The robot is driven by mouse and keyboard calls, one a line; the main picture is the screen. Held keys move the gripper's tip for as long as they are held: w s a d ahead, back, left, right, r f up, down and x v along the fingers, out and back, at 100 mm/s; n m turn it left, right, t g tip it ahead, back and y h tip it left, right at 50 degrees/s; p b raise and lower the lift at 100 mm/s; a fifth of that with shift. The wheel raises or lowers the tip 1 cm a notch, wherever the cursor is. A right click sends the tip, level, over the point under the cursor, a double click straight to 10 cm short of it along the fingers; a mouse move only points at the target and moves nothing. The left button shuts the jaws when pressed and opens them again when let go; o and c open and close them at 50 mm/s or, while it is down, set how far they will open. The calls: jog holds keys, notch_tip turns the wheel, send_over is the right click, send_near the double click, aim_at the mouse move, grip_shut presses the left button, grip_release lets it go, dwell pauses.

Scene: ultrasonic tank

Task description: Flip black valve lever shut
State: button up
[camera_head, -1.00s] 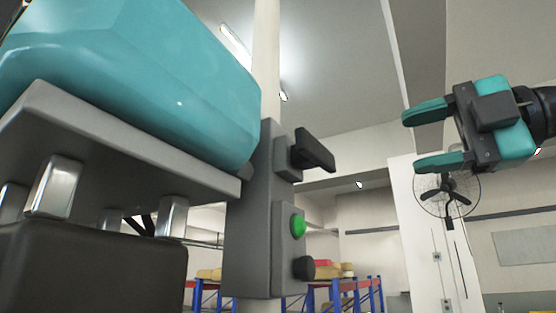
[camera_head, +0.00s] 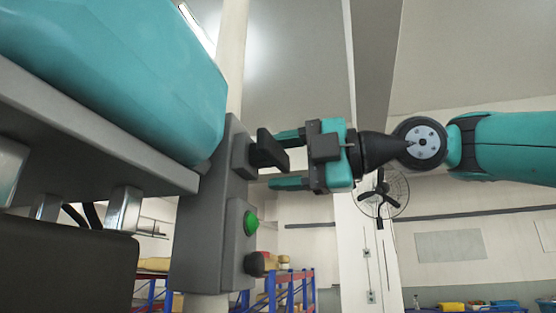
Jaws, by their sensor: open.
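The black valve lever (camera_head: 270,150) sticks out to the right from the upper part of a grey upright panel (camera_head: 208,225). My gripper (camera_head: 280,160) comes in from the right with its two teal fingers pointing left, one above the other. The fingertips lie at the lever's right end, the upper one partly behind it and the lower one just below it. The jaws are open. I cannot tell whether they touch the lever or how far it sits between them in depth.
A green button (camera_head: 250,223) and a black knob (camera_head: 258,263) sit lower on the panel. A large teal body (camera_head: 110,70) on a grey plate fills the left. Blue and orange racks (camera_head: 290,290) and a fan (camera_head: 382,195) stand in the background. Free air lies below my arm.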

jog(key=c, duration=0.9)
jog(key=shift+f+m+b, duration=0.25)
jog(key=shift+m+b, duration=0.15)
jog(key=shift+b, duration=0.1)
jog(key=o, duration=0.9)
